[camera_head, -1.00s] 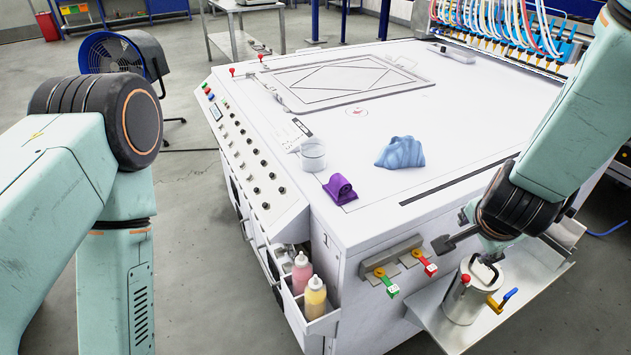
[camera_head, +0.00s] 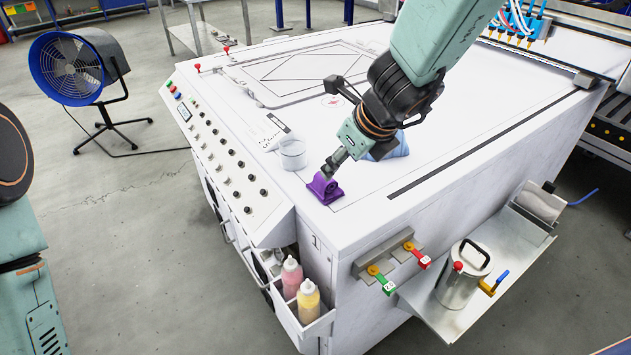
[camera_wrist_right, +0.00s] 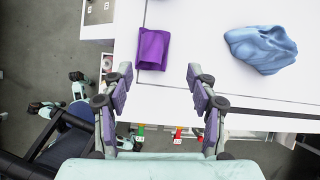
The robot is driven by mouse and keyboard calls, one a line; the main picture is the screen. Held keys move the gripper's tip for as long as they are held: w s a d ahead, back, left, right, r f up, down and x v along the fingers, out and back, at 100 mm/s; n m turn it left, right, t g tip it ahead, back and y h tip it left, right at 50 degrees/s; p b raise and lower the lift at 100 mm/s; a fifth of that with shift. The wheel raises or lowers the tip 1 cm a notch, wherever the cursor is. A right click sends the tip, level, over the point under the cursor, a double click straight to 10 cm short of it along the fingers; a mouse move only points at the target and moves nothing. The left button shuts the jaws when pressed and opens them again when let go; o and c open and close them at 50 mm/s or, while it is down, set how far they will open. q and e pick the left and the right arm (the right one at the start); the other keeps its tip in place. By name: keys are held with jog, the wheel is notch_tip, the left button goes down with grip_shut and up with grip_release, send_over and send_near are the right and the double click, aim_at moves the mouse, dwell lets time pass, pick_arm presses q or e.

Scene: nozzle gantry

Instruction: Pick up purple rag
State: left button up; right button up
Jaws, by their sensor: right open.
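The purple rag (camera_head: 325,190) lies folded in a small roll near the front left corner of the white machine top. My right gripper (camera_head: 332,167) reaches down over it from the right, its tips close to the rag. In the right wrist view the purple rag (camera_wrist_right: 153,50) lies just beyond the open fingers, nearer the left one. The right gripper (camera_wrist_right: 160,76) has nothing between its fingers. Whether a finger touches the rag cannot be told. My left gripper is out of view.
A crumpled blue cloth (camera_wrist_right: 262,49) lies right of the rag, partly hidden behind my right arm in the head view. Bottles (camera_head: 308,298) sit in a holder below the front edge. A metal canister (camera_head: 461,275) stands on a side shelf.

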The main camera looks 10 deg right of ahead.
aim_at(335, 195)
jog(key=f, duration=0.1)
jog(key=w+a+f+m+b, duration=0.1)
jog(key=f, duration=0.1)
jog(key=shift+w+m, duration=0.15)
jog(key=shift+m, duration=0.15)
jog(key=f, duration=0.1)
jog(key=w+a+f+b, duration=0.1)
jog(key=w+f, duration=0.1)
jog(key=shift+w+a, duration=0.25)
jog(key=shift+w+f+b, duration=0.15)
jog(key=shift+f+b, duration=0.15)
jog(key=shift+b, duration=0.05)
jog(key=shift+d, duration=0.25)
jog(key=shift+a, duration=0.25)
jog(key=c, duration=0.4)
jog(key=shift+d, duration=0.2)
jog(key=c, duration=0.4)
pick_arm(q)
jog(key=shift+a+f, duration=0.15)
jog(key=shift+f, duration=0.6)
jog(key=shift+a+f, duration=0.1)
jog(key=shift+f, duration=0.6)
pick_arm(e)
jog(key=shift+a, duration=0.1)
grip_shut()
